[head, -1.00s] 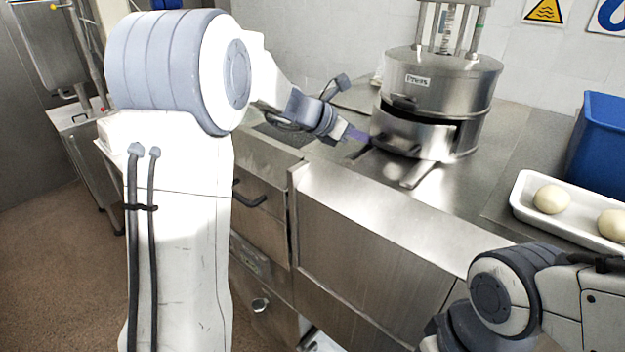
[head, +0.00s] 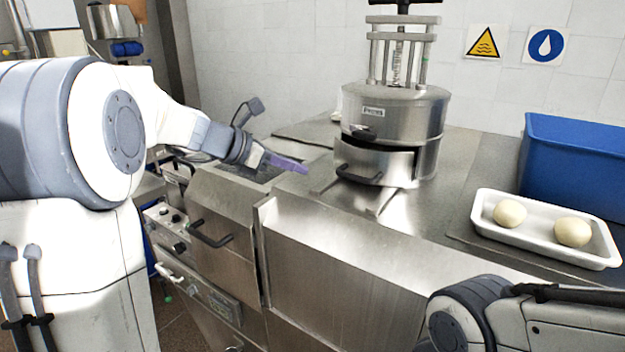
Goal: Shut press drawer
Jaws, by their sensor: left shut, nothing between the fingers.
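The press (head: 395,112) is a round steel pot with a screw frame on top, standing on the steel counter in the head view. Its curved drawer (head: 375,165) with a dark handle (head: 358,176) sits in the lower half. The drawer sticks out a little, and a dark gap shows along its upper right edge. My left gripper (head: 287,164) has purple fingers and is shut and empty. It is left of the drawer, apart from the handle. My right arm (head: 480,315) shows at the bottom right, but its gripper is out of view.
A white tray (head: 483,198) with two dough balls stands on the counter at the right, in front of a blue bin (head: 575,165). The counter (head: 330,212) in front of the press is mostly clear. Steel cabinets with handles (head: 210,238) are below left.

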